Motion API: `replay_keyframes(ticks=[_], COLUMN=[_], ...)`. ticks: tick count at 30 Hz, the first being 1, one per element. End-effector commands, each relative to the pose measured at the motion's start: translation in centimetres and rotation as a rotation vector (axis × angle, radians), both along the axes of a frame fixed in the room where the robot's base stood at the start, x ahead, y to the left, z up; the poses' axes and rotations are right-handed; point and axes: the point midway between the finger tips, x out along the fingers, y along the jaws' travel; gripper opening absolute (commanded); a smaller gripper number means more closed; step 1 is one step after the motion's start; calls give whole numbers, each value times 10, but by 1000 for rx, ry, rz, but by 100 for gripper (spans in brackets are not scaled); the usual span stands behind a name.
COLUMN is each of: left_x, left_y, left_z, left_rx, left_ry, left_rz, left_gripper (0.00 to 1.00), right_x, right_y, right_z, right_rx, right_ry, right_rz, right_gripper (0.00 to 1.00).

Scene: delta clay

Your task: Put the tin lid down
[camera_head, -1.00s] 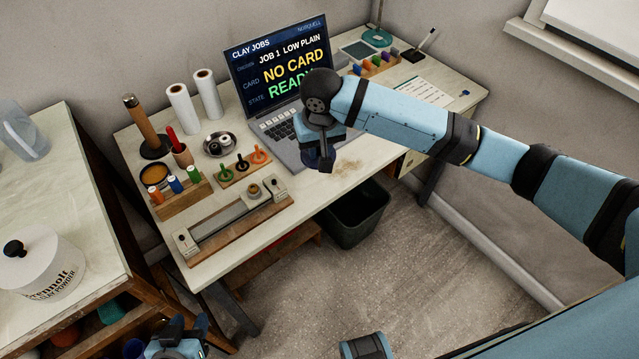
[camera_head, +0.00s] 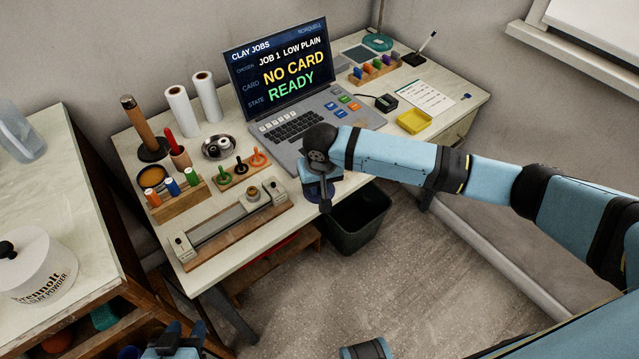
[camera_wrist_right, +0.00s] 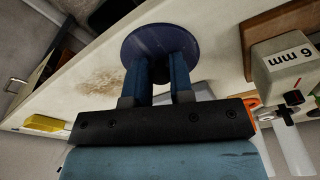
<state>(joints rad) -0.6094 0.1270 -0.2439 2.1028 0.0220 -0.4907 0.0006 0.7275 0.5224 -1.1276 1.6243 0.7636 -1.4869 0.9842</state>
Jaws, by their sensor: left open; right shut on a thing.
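A dark blue round lid (camera_wrist_right: 160,55) with a dark knob is held between the two fingers of my right gripper (camera_wrist_right: 168,80) in the right wrist view. In the head view my right gripper (camera_head: 323,190) is above the desk's front edge, in front of the laptop. The lid (camera_head: 318,186) is mostly hidden there by the gripper. I cannot tell whether the lid touches the desk. My left gripper (camera_head: 184,332) is open and empty at the bottom edge of the head view.
The wooden board with a metal bar (camera_head: 225,228) lies left of my right gripper. The laptop (camera_head: 290,125) stands behind it. A black bin (camera_head: 358,220) stands below the front edge. A white clay powder tin (camera_head: 45,270) is on the left bench.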

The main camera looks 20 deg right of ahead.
Motion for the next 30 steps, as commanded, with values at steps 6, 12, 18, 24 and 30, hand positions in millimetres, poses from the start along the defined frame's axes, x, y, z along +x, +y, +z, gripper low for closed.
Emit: replay_keyframes(ticks=[6,12,18,24,30], left_x=[0,0,0,-1,-2], left_y=[0,0,0,0,1], left_z=[2,1,0,7,7], left_rx=[-2,-2,-1,-3,-4], left_ry=[1,2,1,4,16], left_rz=[2,2,1,3,5], left_gripper=[43,43,43,43,43], right_x=[0,0,0,-4,-9], right_y=[0,0,0,0,1], right_z=[-3,-3,4,39,83], right_rx=[-1,0,1,1,2], right_ry=[0,0,-1,-1,-1], right_rz=[0,0,0,1,0], right_gripper=[31,47,47,47,47])
